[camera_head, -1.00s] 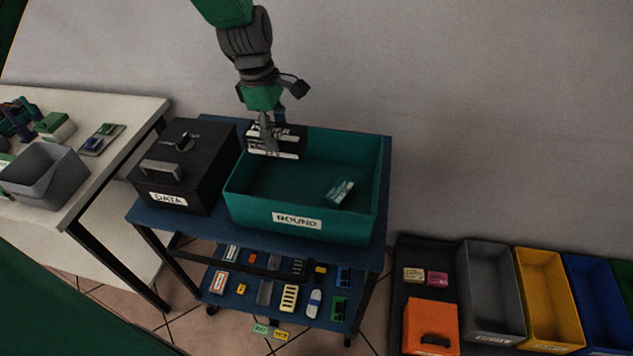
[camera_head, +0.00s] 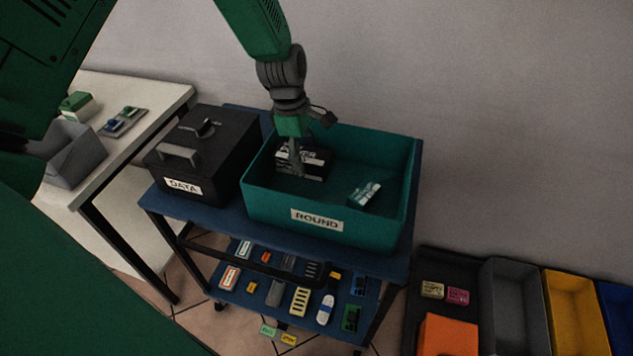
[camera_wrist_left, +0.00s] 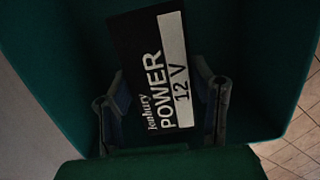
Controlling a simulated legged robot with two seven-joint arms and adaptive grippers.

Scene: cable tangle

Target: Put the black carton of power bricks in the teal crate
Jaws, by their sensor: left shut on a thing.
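The black carton of power bricks (camera_head: 312,163), with white lettering, is inside the left part of the teal crate (camera_head: 330,218), which is labelled ROUND. My left gripper (camera_head: 297,168) is shut on the carton from above. In the left wrist view the carton (camera_wrist_left: 150,75) reads POWER 12 V and lies between the two fingers (camera_wrist_left: 162,108), with teal walls around it. Whether the carton touches the crate floor I cannot tell. My right gripper is not in view.
A small pale-and-teal box (camera_head: 364,194) lies in the crate's right part. A black DATA box (camera_head: 200,150) stands left of the crate on the blue cart (camera_head: 225,213). Several small items lie on the lower shelf. Coloured bins (camera_head: 575,300) stand at the right.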

